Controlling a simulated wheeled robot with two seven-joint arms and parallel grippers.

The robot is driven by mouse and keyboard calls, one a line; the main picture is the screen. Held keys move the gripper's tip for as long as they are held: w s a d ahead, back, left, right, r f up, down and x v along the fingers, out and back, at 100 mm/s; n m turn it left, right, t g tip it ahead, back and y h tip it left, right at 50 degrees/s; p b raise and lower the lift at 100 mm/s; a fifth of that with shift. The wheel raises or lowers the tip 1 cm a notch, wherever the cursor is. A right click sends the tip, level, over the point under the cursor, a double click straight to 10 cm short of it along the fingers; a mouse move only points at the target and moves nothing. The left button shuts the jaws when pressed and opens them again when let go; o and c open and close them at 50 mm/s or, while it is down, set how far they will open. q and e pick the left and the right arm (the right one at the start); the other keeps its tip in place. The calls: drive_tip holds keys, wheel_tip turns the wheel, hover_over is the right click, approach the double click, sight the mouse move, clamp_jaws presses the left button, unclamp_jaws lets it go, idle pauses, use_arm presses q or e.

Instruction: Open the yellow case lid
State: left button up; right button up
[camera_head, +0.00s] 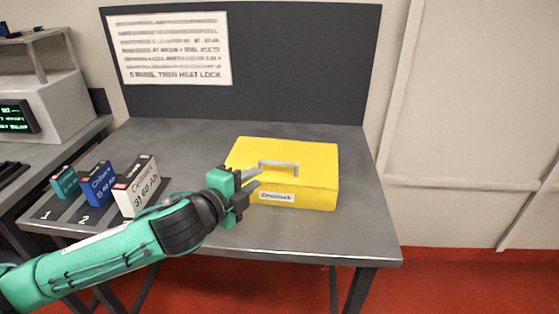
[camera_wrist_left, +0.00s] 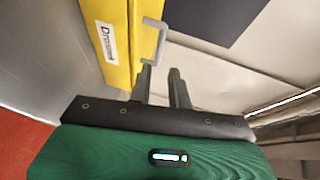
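The yellow case (camera_head: 315,185) sits on the grey table with its lid shut. A grey handle (camera_head: 279,164) stands on its top, and a white label (camera_head: 277,197) is on its front. My left gripper (camera_head: 257,179) is at the case's front left, its fingers pointing toward the handle. In the left wrist view, the two fingers (camera_wrist_left: 162,75) are apart with nothing between them. The handle (camera_wrist_left: 160,40) lies just beyond the fingertips there, close to the left finger; I cannot tell whether they touch. My right gripper is not in view.
Three battery boxes, teal (camera_head: 64,182), blue (camera_head: 98,184) and white (camera_head: 137,186), stand on numbered spots at the table's left. A dark board (camera_head: 300,60) with a white sign (camera_head: 168,48) rises behind. The table (camera_head: 345,235) is clear before and right of the case.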

sight(276, 164)
use_arm(q)
drive_tip(key=x, duration=1.1)
drive_tip(key=shift+d, duration=0.15)
drive_tip(key=shift+c, duration=0.2)
drive_tip(key=shift+f, duration=0.1)
clamp_jaws()
